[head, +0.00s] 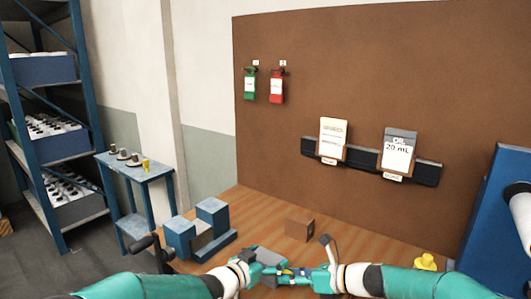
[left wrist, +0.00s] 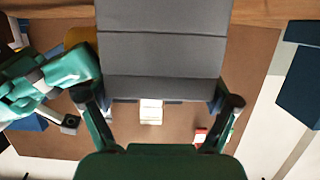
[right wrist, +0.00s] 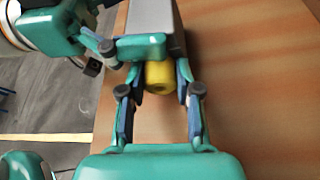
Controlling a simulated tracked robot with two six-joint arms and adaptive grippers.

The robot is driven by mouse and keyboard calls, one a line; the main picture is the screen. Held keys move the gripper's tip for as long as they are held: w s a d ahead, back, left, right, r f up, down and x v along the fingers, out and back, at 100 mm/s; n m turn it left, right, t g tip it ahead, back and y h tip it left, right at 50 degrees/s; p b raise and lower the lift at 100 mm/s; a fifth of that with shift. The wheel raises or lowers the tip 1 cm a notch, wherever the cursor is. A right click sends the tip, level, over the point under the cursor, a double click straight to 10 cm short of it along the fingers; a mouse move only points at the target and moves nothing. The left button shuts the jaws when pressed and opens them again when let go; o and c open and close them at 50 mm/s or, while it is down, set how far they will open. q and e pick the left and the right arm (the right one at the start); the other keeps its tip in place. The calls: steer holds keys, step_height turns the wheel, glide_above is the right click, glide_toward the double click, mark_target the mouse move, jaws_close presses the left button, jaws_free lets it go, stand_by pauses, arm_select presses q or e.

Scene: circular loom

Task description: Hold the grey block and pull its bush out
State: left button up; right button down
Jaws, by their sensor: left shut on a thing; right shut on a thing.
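The grey block (left wrist: 165,50) fills the upper middle of the left wrist view, between the two fingers of my left gripper (left wrist: 160,98), which is shut on it. The block's end also shows at the top of the right wrist view (right wrist: 155,14). The yellow bush (right wrist: 160,78) is at the block's near end, between the fingers of my right gripper (right wrist: 160,88), which is shut on it. A left finger partly covers the joint, so how deep the bush sits is hidden. In the head view the grippers meet low in the middle, left (head: 264,272) beside right (head: 300,275).
A blue fixture (head: 212,212) stands left on the wooden bench (head: 262,212). A brown box (head: 299,228) lies behind the grippers. A yellow knobbed part (head: 427,262) is at right, near a blue cabinet (head: 503,215). A small blue side table (head: 140,172) holds several small parts.

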steer(key=shift+d, duration=0.2)
steer(key=shift+s+d, duration=0.3)
steer(key=shift+d, duration=0.05)
steer(key=shift+s+d+r, duration=0.1)
steer(key=shift+s+d, duration=0.4)
steer(key=shift+d, duration=0.2)
steer(key=shift+s+d, duration=0.5)
steer(key=shift+d, duration=0.2)
step_height(320, 180, up, 8)
steer(key=shift+f, duration=0.25)
